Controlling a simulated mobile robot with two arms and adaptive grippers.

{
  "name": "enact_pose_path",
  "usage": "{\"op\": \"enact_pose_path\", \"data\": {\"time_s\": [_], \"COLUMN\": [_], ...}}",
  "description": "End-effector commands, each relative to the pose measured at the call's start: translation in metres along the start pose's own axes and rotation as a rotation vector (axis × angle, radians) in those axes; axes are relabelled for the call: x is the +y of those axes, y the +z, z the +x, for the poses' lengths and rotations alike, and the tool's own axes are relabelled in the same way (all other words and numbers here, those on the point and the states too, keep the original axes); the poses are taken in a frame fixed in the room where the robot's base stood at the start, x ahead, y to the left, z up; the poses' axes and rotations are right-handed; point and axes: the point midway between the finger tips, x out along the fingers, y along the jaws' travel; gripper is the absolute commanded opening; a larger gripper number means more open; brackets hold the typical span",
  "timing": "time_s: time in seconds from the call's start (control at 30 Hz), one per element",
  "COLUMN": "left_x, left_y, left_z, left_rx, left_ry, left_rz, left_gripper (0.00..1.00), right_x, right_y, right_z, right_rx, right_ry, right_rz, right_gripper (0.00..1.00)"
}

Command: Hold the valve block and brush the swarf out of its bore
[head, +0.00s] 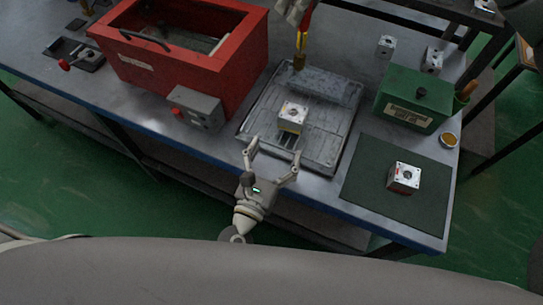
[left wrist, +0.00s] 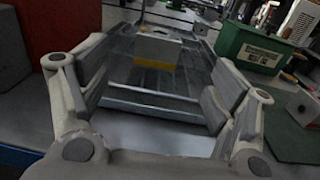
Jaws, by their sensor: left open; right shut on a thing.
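A silvery valve block (head: 293,112) with a round bore on top and a yellow band low on its side sits on the grey metal tray (head: 327,150). It also shows ahead of the fingers in the left wrist view (left wrist: 158,48). My left gripper (head: 272,157) is open and empty at the tray's front edge, its fingers apart and pointing at the block without touching it. My right gripper (head: 297,12), partly cut off at the top, is shut on a brush (head: 302,42) with a red and yellow handle. The brush hangs tip down behind the block, apart from it.
A red open-topped box (head: 178,75) and a grey button box (head: 198,108) stand left of the tray. A green box (head: 412,98) stands right. A red-marked block (head: 404,176) sits on a dark green mat (head: 372,190). Other blocks (head: 386,45) stand at the back right.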

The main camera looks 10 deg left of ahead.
Motion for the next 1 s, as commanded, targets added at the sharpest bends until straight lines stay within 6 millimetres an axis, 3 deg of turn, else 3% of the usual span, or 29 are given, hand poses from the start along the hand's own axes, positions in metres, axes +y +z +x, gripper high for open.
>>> {"op": "enact_pose_path", "data": {"time_s": [0.3,0.5,0.7,1.0], "left_x": [0.001,0.001,0.001,0.001], "left_y": [0.001,0.000,0.000,0.000], "left_z": [0.062,0.091,0.104,0.105], "left_rx": [-0.002,-0.001,0.000,0.000], "left_ry": [0.002,0.002,0.001,0.001], "left_rz": [0.001,0.002,0.002,0.002], "left_gripper": [0.82,0.82,0.82,0.81], "right_x": [0.000,0.000,0.000,0.000], "right_y": [0.000,0.000,0.000,0.000], "right_z": [0.000,0.000,0.000,0.000], "right_rx": [0.000,0.000,0.000,-0.001], "right_ry": [0.000,0.000,0.000,0.000], "right_rz": [0.000,0.000,0.000,0.000], "right_gripper": [0.00,0.00,0.00,0.00]}}
